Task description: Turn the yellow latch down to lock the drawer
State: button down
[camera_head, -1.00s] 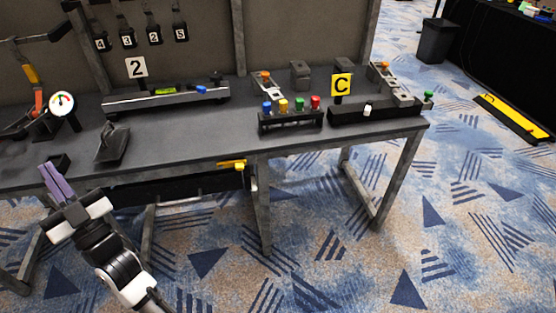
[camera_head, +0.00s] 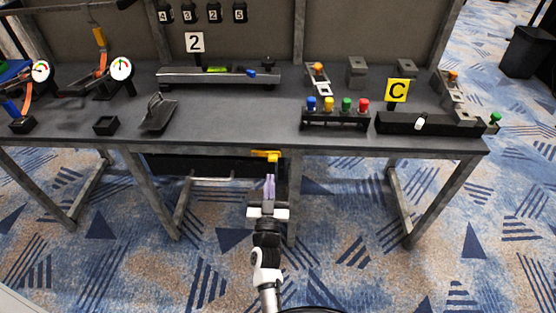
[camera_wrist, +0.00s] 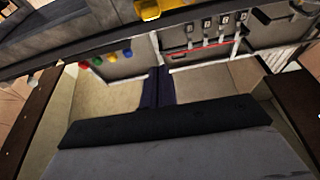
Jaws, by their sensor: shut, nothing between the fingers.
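The yellow latch (camera_head: 266,155) sits under the front edge of the table, at the right end of the black drawer (camera_head: 215,166). Its arm lies roughly level, pointing left. It also shows at the top of the wrist view (camera_wrist: 148,9). The drawer has a pale bar handle (camera_head: 227,179) along its front. My gripper (camera_head: 269,178) has lilac fingers, shut and empty, pointing toward the table. In the head view its tips appear just below the latch; no contact is visible. The dark fingers also show in the wrist view (camera_wrist: 158,88).
The grey table (camera_head: 250,115) holds a rack of coloured buttons (camera_head: 336,116), a black box with a C sign (camera_head: 397,90), gauges (camera_head: 121,69) and a dark tilted stand (camera_head: 158,112). A table leg (camera_head: 292,205) stands right of my gripper. Patterned carpet is open in front.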

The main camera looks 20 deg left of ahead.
aim_at(272, 152)
jog(key=shift+r, duration=0.1)
jog(key=w+a, duration=0.1)
jog(key=w, duration=0.5)
jog(key=w+a, duration=0.1)
jog(key=w, duration=0.2)
jog(key=shift+a+p, duration=0.35)
jog(key=shift+f, duration=0.4)
